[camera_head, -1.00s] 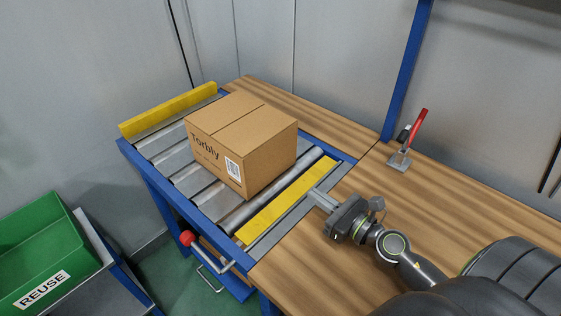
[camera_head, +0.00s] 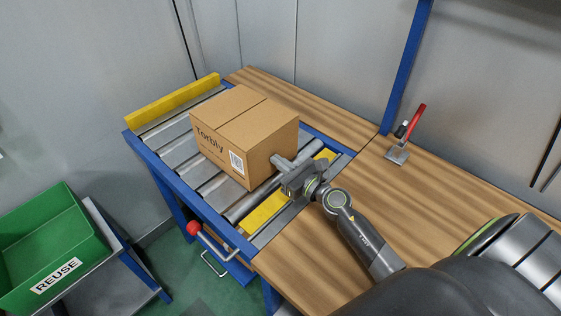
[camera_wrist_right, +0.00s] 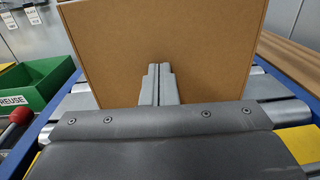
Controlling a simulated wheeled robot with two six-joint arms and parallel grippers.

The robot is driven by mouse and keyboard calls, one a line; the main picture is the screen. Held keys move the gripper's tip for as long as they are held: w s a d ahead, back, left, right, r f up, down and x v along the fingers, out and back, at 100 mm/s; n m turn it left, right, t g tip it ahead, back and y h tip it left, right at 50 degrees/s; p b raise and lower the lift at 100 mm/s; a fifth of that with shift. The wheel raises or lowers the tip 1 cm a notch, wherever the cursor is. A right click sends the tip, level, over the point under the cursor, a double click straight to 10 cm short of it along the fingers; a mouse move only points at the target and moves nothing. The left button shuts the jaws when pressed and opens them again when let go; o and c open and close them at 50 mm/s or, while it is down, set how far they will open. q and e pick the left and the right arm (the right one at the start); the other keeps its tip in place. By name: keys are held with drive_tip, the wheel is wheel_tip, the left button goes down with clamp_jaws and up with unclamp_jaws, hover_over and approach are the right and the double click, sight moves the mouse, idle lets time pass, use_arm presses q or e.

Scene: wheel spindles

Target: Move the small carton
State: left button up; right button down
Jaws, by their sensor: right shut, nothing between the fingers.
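The small carton (camera_head: 240,135) is a closed brown box marked "Torbly" with a white label. It sits upright on the roller conveyor (camera_head: 169,137). My right gripper (camera_head: 277,160) is shut and empty, its fingertips at the carton's right-hand side; whether they touch it I cannot tell. In the right wrist view the shut fingers (camera_wrist_right: 159,82) point at the carton's plain brown face (camera_wrist_right: 165,40), which fills the upper middle. My left gripper is not in view.
Yellow bars (camera_head: 172,101) (camera_head: 264,213) lie across both conveyor ends. A wooden bench (camera_head: 420,220) is clear except for a red-handled clamp (camera_head: 405,138). A green "REUSE" bin (camera_head: 45,240) stands at lower left. A red knob (camera_head: 193,229) is on the conveyor's front.

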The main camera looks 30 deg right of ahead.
sight(268, 154)
drive_tip(key=x, duration=0.5)
idle(0.3)
drive_tip(key=shift+s, duration=0.1)
drive_tip(key=b+v, duration=0.3)
drive_tip(key=v, duration=1.3)
drive_tip(key=shift+d+f, duration=0.15)
drive_tip(key=shift+s+d+b, duration=0.15)
drive_tip(key=shift+s+b, duration=0.2)
drive_tip(key=shift+s, duration=0.3)
